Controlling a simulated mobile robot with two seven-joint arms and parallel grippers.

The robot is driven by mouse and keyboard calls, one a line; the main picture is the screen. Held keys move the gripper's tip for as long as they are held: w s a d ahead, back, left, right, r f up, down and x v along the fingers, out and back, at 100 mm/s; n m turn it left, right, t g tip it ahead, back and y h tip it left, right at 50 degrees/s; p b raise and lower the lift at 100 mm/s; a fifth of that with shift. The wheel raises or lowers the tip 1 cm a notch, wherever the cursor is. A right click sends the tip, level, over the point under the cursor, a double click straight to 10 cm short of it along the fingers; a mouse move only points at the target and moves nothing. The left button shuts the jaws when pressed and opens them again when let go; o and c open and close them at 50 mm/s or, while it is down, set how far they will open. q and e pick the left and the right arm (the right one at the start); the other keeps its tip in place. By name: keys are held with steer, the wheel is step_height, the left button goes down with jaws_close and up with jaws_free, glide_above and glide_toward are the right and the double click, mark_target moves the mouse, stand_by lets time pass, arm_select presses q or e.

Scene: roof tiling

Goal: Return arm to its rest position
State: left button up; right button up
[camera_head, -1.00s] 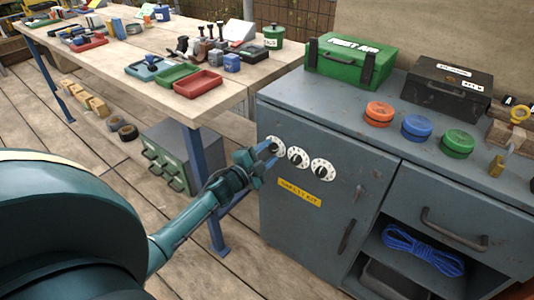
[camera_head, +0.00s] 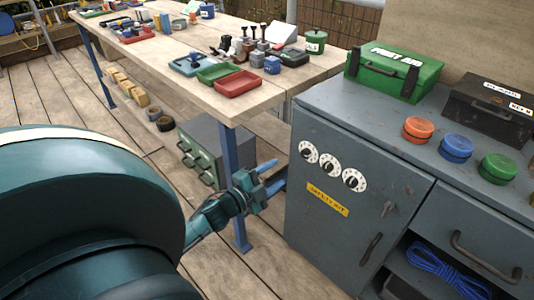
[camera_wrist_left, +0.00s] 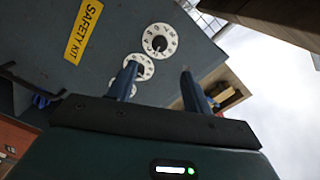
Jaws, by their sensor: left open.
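My left gripper (camera_head: 270,178) is open and empty in the head view, in front of the table leg and to the left of the grey cabinet (camera_head: 330,235). Its two blue fingers also show apart in the left wrist view (camera_wrist_left: 158,85). Three white dials (camera_head: 331,167) with black knobs sit in a row on the cabinet door, above a yellow label (camera_head: 328,201). The fingers are apart from the dials. In the left wrist view one dial (camera_wrist_left: 160,41) is in full sight and others are partly behind a finger. My right gripper is not in view.
The wooden table (camera_head: 140,60) holds a red tray (camera_head: 238,84), a green tray and tools. A green first aid box (camera_head: 394,72), a black box (camera_head: 490,105) and coloured round pieces stand on the cabinet. A grey-green drawer unit (camera_head: 200,150) is under the table.

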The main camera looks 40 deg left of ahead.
arm_select(q)
steer(key=shift+s+a, duration=0.1)
steer(key=shift+s, duration=1)
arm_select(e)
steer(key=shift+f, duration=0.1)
